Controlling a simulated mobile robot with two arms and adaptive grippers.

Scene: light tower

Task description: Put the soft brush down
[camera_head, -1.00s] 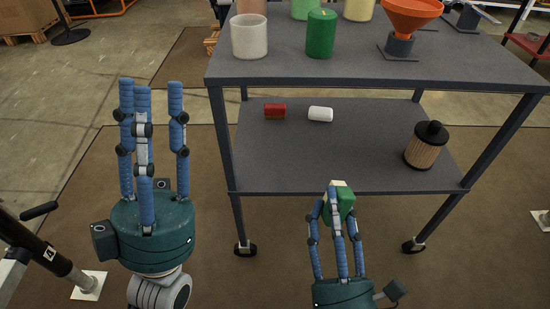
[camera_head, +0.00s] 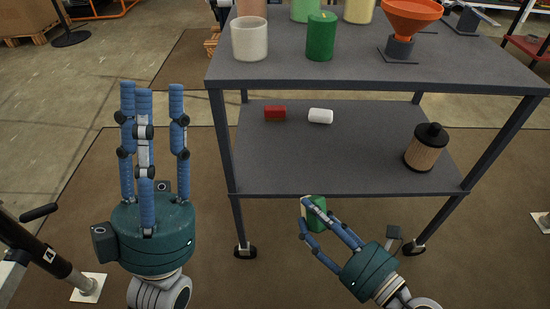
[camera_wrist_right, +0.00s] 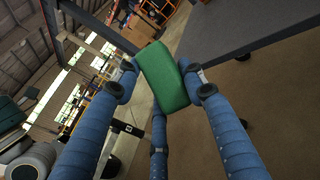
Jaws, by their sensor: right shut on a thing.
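The soft brush appears as a green block (camera_head: 317,215) in my right gripper (camera_head: 312,208), in front of the lower shelf's front edge. The right wrist view shows the green block (camera_wrist_right: 163,78) up close, clamped between the blue fingers, with a third finger behind or below it. Its bristle side is hidden there. The right gripper is tilted, its fingers pointing up and left in the head view. My left gripper (camera_head: 152,90) is open and empty, its fingers pointing up, left of the table.
The lower shelf (camera_head: 330,170) has a clear front and middle. On it are a red cylinder (camera_head: 275,114), a white cylinder (camera_head: 321,116) and a black-capped ribbed filter (camera_head: 427,147). The upper top (camera_head: 290,70) holds several candles and an orange funnel (camera_head: 411,14).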

